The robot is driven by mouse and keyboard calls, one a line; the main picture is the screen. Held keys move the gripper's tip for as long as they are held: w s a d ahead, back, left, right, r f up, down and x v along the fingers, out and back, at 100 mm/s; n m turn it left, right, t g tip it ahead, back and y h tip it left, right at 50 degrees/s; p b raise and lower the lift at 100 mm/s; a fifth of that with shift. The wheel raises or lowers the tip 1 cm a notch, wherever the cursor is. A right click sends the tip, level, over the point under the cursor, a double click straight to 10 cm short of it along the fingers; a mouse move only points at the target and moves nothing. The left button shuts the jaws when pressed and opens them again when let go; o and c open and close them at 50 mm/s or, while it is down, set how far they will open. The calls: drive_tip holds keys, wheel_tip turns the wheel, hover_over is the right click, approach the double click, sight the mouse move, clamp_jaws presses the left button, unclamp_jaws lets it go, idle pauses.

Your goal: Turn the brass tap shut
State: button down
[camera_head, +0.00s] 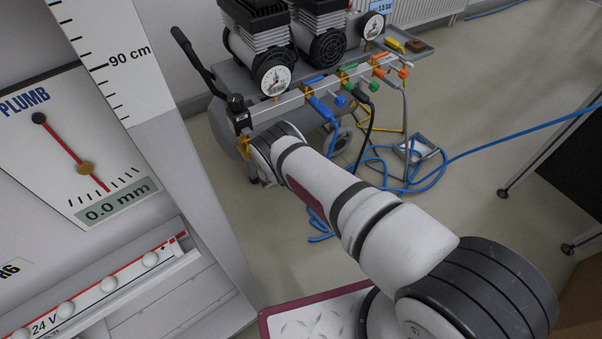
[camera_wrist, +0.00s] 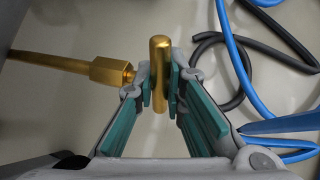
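The brass tap shows in the wrist view as a stem with a hex collar (camera_wrist: 112,71) coming in from the left and an upright rounded brass handle bar (camera_wrist: 160,75). My gripper (camera_wrist: 161,80) has its teal-padded fingers on both sides of this bar, close against it, with hardly any gap visible. The bar's upper end stands out beyond the fingertips. In the camera_head view my arm hides my gripper and most of what lies in front of it.
A compressor (camera_head: 275,45) with gauges and a manifold (camera_head: 325,90) of coloured valves stands ahead. Blue hoses (camera_head: 375,165) lie on the floor to its right. A wall panel with a plumb gauge (camera_head: 75,150) is close on the left. Floor at right is partly clear.

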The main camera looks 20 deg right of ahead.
drive_tip(key=shift+y, duration=0.4)
drive_tip(key=shift+d+g+y, duration=0.1)
drive_tip(key=shift+g+y, duration=0.5)
drive_tip(key=shift+y, duration=0.3)
drive_tip(key=shift+m+g+y, duration=0.4)
drive_tip(key=shift+y, duration=0.8)
drive_tip(key=shift+g+y, duration=0.3)
drive_tip(key=shift+y, duration=0.6)
drive_tip(key=shift+a, duration=0.2)
drive_tip(key=c, duration=1.6)
unclamp_jaws()
drive_tip(key=shift+c, duration=0.2)
drive_tip(key=shift+d, duration=0.1)
